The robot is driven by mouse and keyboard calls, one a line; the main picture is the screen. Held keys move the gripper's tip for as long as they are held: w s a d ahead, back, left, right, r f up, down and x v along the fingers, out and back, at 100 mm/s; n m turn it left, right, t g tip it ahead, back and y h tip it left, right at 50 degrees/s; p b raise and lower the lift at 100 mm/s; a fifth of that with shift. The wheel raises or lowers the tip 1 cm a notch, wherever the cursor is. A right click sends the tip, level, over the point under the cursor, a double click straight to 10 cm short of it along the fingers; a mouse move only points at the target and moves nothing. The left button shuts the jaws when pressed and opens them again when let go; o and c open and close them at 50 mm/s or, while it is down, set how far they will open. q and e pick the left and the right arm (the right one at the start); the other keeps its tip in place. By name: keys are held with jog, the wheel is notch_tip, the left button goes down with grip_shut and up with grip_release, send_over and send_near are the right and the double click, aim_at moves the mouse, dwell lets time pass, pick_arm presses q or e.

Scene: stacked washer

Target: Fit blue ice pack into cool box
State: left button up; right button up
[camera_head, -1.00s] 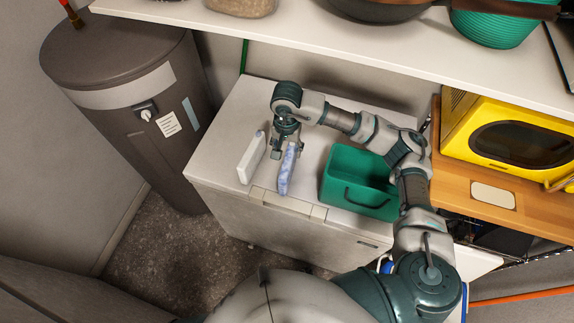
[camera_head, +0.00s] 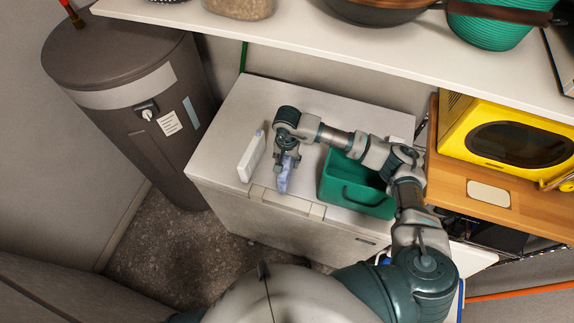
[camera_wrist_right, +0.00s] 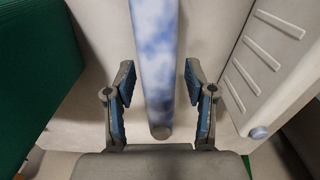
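The blue ice pack (camera_head: 284,182), a mottled blue-white slab, stands on edge on the white chest lid. My right gripper (camera_head: 287,162) is above it and hides part of it. In the right wrist view, the ice pack (camera_wrist_right: 154,55) runs between the two fingers of the right gripper (camera_wrist_right: 158,85). The fingers are open, with a gap visible on the right side. The green cool box (camera_head: 352,196) stands open to the right of the pack, and its green wall (camera_wrist_right: 40,60) shows at left in the wrist view. My left gripper is not in view.
A white ice pack (camera_head: 251,158) stands left of the blue one; its ribbed side (camera_wrist_right: 265,60) shows in the wrist view. A shelf (camera_head: 300,39) with pots hangs above the chest lid (camera_head: 222,140). A yellow microwave (camera_head: 480,120) is at right.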

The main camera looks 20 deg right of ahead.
grip_shut()
jog(key=shift+r, duration=0.1)
